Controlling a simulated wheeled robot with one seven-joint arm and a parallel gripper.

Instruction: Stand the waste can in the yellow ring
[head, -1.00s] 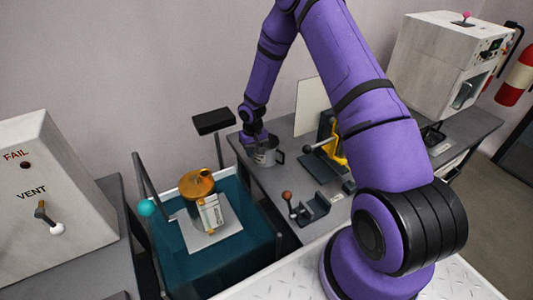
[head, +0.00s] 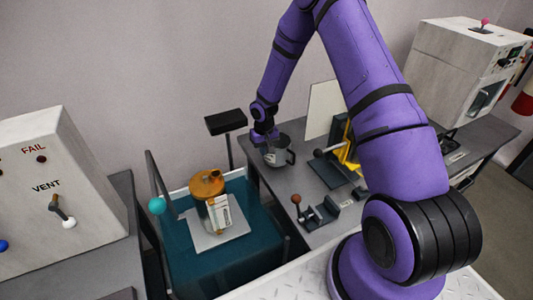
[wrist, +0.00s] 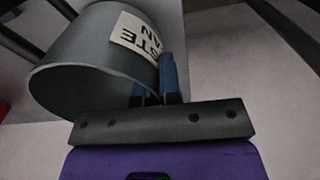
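The waste can (head: 279,155) is a grey metal can with a handle on its right side in the head view. My gripper (head: 265,137) is at its upper left edge, over the back of the grey bench. In the wrist view the can (wrist: 85,65) is large and tilted, with a pale label (wrist: 137,35) reading part of "WASTE CAN". The blue fingers of my gripper (wrist: 154,85) are close together at the can and appear shut on it. The exact grip spot is partly hidden. I cannot make out a yellow ring in either view.
A fixture with a yellow part (head: 348,153) and a dark lever stands right of the can. A small clamp with a brown knob (head: 297,199) is nearer. The VENT box (head: 50,190) is left.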

